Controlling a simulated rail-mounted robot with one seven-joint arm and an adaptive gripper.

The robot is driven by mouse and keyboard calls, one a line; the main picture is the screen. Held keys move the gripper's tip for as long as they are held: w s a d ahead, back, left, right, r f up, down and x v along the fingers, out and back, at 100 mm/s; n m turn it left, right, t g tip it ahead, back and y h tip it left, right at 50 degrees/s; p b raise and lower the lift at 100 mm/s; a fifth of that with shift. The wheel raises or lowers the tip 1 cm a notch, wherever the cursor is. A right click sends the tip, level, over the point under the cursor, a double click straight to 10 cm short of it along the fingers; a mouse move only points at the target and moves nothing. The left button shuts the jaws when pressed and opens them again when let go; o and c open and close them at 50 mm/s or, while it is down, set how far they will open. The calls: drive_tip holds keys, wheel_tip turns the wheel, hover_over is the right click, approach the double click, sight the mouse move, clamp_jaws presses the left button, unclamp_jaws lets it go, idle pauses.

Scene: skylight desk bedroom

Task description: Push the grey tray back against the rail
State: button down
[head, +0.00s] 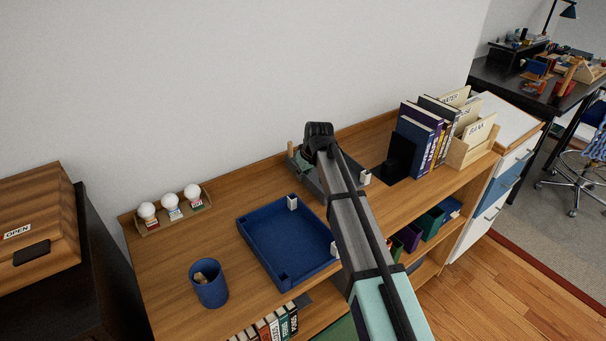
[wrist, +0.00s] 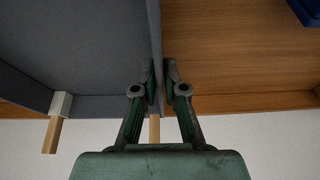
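The grey tray (wrist: 95,40) fills the left of the wrist view. In the head view the tray (head: 312,179) lies on the wooden shelf top, largely hidden by my arm. A pale block and a wooden peg (wrist: 52,135) show at one corner. My gripper (wrist: 160,75) has a finger on each side of one upright tray wall, closed close about it. In the head view it is over the tray, its fingertips hidden. The wooden rail (wrist: 250,103) runs along the back edge; whether the tray touches it I cannot tell.
A blue tray (head: 262,205) lies left of the grey one, with a blue cup (head: 209,284) in front. A rack of white bulbs (head: 170,210) stands at the back left. A black bookend (head: 400,155) and books (head: 418,138) stand right. Bare wood shows between these.

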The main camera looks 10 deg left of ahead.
sight(297, 168)
drive_tip(key=shift+w, duration=0.1)
drive_tip(key=shift+w+a, duration=0.85)
drive_tip(key=shift+w, duration=0.15)
drive_tip(key=shift+w+a+r, duration=0.15)
drive_tip(key=shift+w+a, duration=0.05)
drive_tip(key=shift+w, duration=0.1)
drive_tip(key=c, duration=1.4)
unclamp_jaws()
drive_tip(key=shift+a, duration=0.1)
drive_tip(key=shift+o, duration=0.9)
drive_tip(key=shift+w+a, duration=0.1)
drive_tip(key=shift+d, duration=0.2)
